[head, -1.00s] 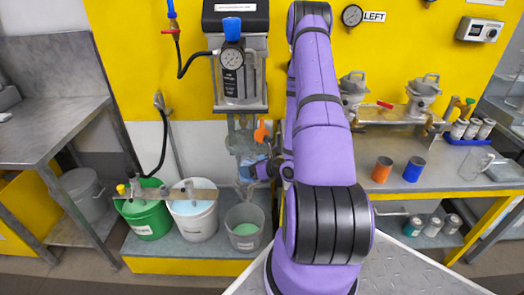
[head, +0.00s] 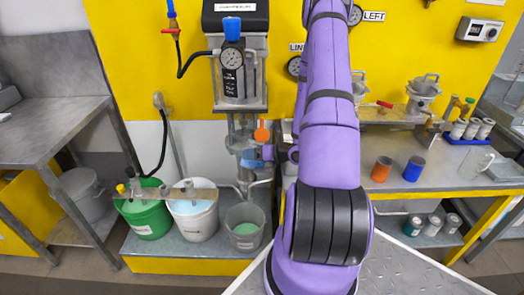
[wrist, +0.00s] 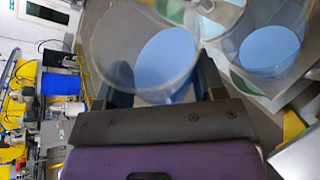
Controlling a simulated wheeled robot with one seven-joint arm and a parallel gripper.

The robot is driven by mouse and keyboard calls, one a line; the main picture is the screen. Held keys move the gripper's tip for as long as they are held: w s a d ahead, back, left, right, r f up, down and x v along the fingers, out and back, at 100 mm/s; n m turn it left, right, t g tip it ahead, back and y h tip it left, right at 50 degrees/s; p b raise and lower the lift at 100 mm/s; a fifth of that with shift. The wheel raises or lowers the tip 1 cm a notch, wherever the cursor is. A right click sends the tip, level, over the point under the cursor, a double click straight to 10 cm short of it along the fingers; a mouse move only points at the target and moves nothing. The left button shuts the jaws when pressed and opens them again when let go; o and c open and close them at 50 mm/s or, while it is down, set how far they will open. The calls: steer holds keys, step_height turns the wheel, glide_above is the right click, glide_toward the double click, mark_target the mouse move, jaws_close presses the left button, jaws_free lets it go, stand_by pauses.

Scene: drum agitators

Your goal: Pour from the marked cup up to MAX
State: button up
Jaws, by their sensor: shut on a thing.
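My gripper (wrist: 165,88) is shut on a clear cup (wrist: 112,50) that holds blue liquid (wrist: 165,58). The cup fills the upper middle of the wrist view, and its liquid surface lies off to one side. In the head view my gripper (head: 262,158) is by the metal fittings below the gauge column, above the grey bucket, partly hidden by my arm. A mark on the cup and a MAX line cannot be made out. A second round vessel (wrist: 240,15) with blue content shows at right in the wrist view; I cannot tell which one it is.
Below stand a green bucket (head: 147,221), a white bucket (head: 194,226) with pale blue liquid and a grey bucket (head: 245,240). The gauge column (head: 240,85) rises above. An orange cup (head: 381,170), a blue cup (head: 414,169) and a clear jug (head: 476,165) stand on the right bench.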

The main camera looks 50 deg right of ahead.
steer(key=shift+d+r+m+y, duration=0.15)
steer(key=shift+r+m+y, duration=0.15)
steer(key=shift+r+m, duration=0.25)
stand_by(1.9)
steer(key=shift+r+m+y+p, duration=0.3)
steer(key=shift+r+m+y, duration=0.15)
steer(key=shift+m, duration=0.2)
stand_by(1.9)
steer(key=shift+f+m+y+p, duration=0.35)
steer(key=shift+m+p, duration=0.1)
steer(key=shift+m, duration=0.15)
stand_by(2.3)
